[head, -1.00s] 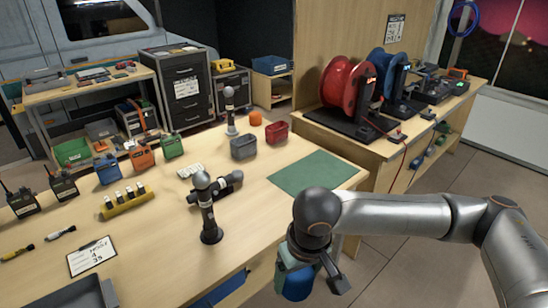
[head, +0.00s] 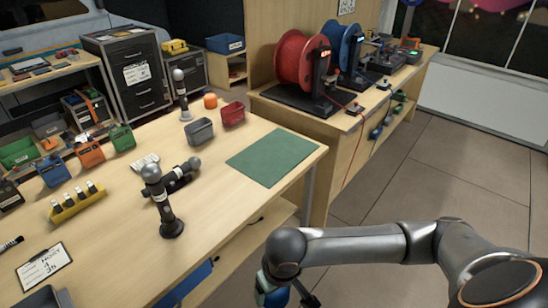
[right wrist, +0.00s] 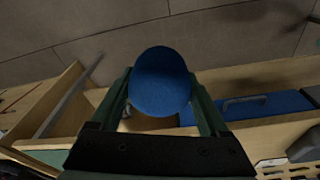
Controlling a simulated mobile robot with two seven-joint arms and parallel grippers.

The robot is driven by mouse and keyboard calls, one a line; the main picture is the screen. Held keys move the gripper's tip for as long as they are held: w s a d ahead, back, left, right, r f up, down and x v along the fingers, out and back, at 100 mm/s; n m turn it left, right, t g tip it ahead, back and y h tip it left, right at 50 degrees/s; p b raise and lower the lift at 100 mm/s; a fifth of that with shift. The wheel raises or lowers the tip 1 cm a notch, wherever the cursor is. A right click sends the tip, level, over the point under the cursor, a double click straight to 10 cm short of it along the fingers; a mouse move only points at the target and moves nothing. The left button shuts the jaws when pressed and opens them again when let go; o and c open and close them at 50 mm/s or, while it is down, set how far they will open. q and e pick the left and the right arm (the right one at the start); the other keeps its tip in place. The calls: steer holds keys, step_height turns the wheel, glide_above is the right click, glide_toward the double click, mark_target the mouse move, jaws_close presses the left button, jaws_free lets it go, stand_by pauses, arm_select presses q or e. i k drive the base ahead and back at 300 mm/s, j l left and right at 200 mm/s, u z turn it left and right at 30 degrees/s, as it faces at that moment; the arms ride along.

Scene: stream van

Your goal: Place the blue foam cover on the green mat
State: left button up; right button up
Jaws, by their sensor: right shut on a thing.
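The blue foam cover (right wrist: 160,80) is a round blue piece between the fingers of my right gripper in the right wrist view. My right gripper (head: 285,292) is shut on it, off the front edge of the table in the head view. Only a little of the blue cover (head: 277,298) shows there, at the bottom edge. The green mat (head: 272,157) lies flat and bare at the table's right end, beyond and above the gripper in the picture. My left gripper is not in view.
A microphone (head: 168,215) stands upright near the table's front, with another lying behind it. A grey bin (head: 200,132), a red bin (head: 232,114) and an orange foam piece (head: 210,101) sit left of the mat. Cable reels (head: 300,60) stand on the bench behind.

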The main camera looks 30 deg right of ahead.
mark_target(274, 153)
steer(key=i+l+u, duration=0.1)
steer(key=l, duration=0.3)
steer(key=i+l, duration=0.2)
steer(key=l, duration=0.25)
steer(key=i+l+u, duration=0.15)
steer(key=l, duration=0.3)
steer(key=i+l+u, duration=0.1)
steer(key=l, duration=0.35)
steer(key=i+l, duration=0.15)
steer(key=l, duration=0.3)
steer(key=i+l+u, duration=0.15)
steer(key=l, duration=0.3)
